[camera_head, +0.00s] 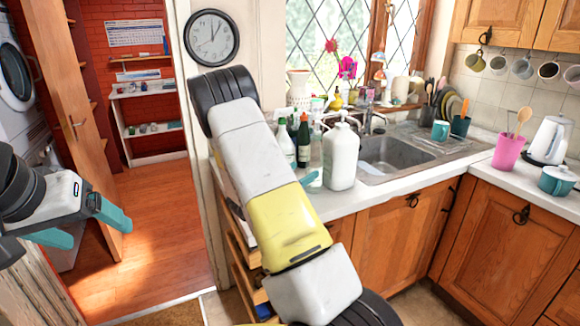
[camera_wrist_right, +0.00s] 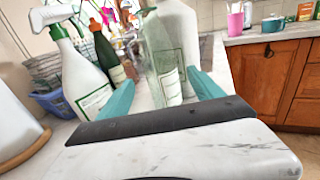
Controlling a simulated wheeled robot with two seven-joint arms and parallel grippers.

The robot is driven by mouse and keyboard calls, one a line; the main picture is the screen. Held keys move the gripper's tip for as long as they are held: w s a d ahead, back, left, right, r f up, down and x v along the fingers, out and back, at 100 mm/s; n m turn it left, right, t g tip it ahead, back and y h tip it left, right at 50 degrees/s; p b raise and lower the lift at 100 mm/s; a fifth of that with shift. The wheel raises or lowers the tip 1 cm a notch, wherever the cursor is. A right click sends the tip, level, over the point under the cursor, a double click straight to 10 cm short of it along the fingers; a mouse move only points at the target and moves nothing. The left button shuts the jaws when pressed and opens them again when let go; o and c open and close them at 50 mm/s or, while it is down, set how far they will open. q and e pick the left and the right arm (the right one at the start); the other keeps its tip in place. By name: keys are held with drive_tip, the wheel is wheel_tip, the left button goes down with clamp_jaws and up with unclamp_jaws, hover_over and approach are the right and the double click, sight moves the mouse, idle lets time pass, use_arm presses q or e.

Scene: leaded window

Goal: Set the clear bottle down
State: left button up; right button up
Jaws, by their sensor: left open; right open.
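The clear bottle (camera_wrist_right: 160,58) is see-through with a pale label and stands upright on the counter in the right wrist view. It lies between the teal fingers of my right gripper (camera_wrist_right: 163,92), which are spread apart on either side; whether either finger touches it I cannot tell. In the head view the clear bottle (camera_head: 316,138) is partly visible beside a large white bottle (camera_head: 341,157). There my right arm hides most of the right gripper, with one teal finger (camera_head: 309,179) showing. My left gripper (camera_head: 97,231) is open and empty at the far left, away from the counter.
A white spray bottle (camera_wrist_right: 78,72) and a dark green bottle (camera_wrist_right: 107,52) stand close left of the clear bottle; the large white bottle is close behind. The sink (camera_head: 392,153) lies to the right. Bare counter (camera_head: 470,172) shows in front of the pink cup (camera_head: 509,152).

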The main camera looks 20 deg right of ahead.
drive_tip(key=s+a+r+m+g+y, duration=0.1)
drive_tip(key=s+r+m+g+y, duration=0.2)
drive_tip(key=s+m, duration=0.5)
drive_tip(key=s+a+r+m+g+y, duration=0.25)
drive_tip(key=s+m+g, duration=0.25)
drive_tip(key=s, duration=0.7)
drive_tip(key=s+a+r+m+t+y, duration=0.3)
drive_tip(key=s+a+r+m+y, duration=0.2)
drive_tip(key=a, duration=0.3)
drive_tip(key=s+a+r+m+t+y, duration=0.3)
drive_tip(key=s+a+r+m+y, duration=0.1)
drive_tip(key=s+a+y, duration=0.3)
drive_tip(key=a+r, duration=0.1)
drive_tip(key=a, duration=0.1)
drive_tip(key=shift+a+r+m+y, duration=0.15)
drive_tip(key=shift+a+m+y, duration=0.15)
drive_tip(key=shift+m+y, duration=0.1)
drive_tip(key=shift+s+d, duration=0.1)
drive_tip(key=shift+s, duration=0.05)
